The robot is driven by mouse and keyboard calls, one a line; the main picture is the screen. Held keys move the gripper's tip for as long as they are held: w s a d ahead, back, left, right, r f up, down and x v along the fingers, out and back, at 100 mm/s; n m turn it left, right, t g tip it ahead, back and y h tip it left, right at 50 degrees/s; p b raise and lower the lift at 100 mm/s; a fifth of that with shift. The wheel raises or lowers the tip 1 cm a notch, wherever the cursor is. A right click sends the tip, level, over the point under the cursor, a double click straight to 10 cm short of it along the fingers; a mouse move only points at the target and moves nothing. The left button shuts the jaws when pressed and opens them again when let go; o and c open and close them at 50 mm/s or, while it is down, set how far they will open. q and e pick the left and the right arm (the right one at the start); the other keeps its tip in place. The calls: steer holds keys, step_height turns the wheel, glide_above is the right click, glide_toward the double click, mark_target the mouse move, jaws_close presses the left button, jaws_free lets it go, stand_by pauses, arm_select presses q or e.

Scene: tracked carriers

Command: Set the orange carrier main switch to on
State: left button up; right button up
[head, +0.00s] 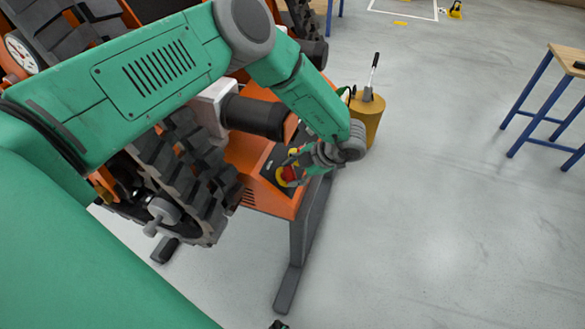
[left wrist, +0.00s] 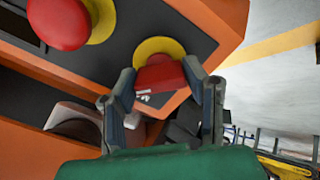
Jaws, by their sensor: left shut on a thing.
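The orange carrier (head: 240,152) fills the left of the head view, with a dark control panel on its orange housing. In the left wrist view the main switch is a red handle (left wrist: 162,76) on a round yellow plate (left wrist: 160,47). My left gripper (left wrist: 160,72) has one finger on each side of the red handle and is shut on it. In the head view my left gripper (head: 308,158) is at the panel, and the hand largely hides the switch.
A round red button (left wrist: 62,22) on a yellow base sits close beside the switch; it also shows in the head view (head: 289,174). A yellow cylinder with a lever (head: 369,112) stands behind the hand. A workbench (head: 568,62) is at the right. The floor between is clear.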

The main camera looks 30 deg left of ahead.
arm_select(q)
steer(key=m+p, duration=0.1)
steer(key=m, duration=0.3)
steer(key=shift+d+m, duration=0.1)
steer(key=shift+m, duration=2.2)
steer(key=shift+w, duration=0.1)
steer(key=o, duration=1.1)
steer(key=shift+o, duration=0.2)
steer(key=shift+r, duration=0.1)
steer(key=shift+d+r, duration=0.2)
steer(key=v, duration=1.1)
steer(key=shift+d, duration=0.1)
